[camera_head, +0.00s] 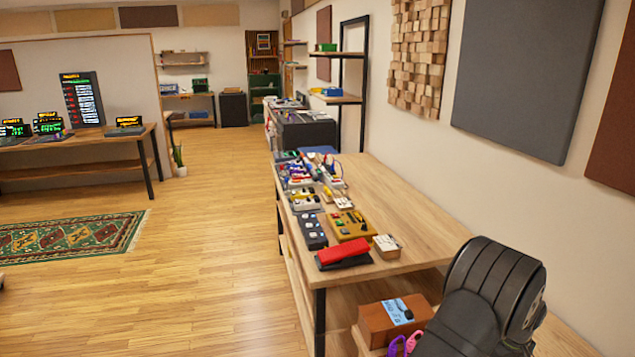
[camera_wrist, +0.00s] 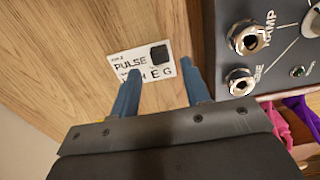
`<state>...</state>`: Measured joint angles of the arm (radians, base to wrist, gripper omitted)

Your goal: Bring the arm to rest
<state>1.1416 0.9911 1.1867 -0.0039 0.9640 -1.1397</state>
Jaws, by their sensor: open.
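My gripper (camera_wrist: 160,72) shows in the wrist view with two blue fingers set apart and nothing between them. A white card or label (camera_wrist: 124,66) reading "PULSE", with a black square, lies on a wooden surface (camera_wrist: 60,50) just beyond the fingertips. The left fingertip overlaps the label in the picture; I cannot tell whether it touches. In the head view my dark arm (camera_head: 495,285) is bent at the lower right, by the bench's near end. The gripper itself is out of that view.
A dark panel with metal jacks (camera_wrist: 243,82) is close right of the fingers, with pink (camera_wrist: 280,125) and purple (camera_wrist: 303,113) items below. The bench (camera_head: 400,205) holds several pedals, including a red one (camera_head: 343,250). A brown box (camera_head: 388,322) sits lower.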

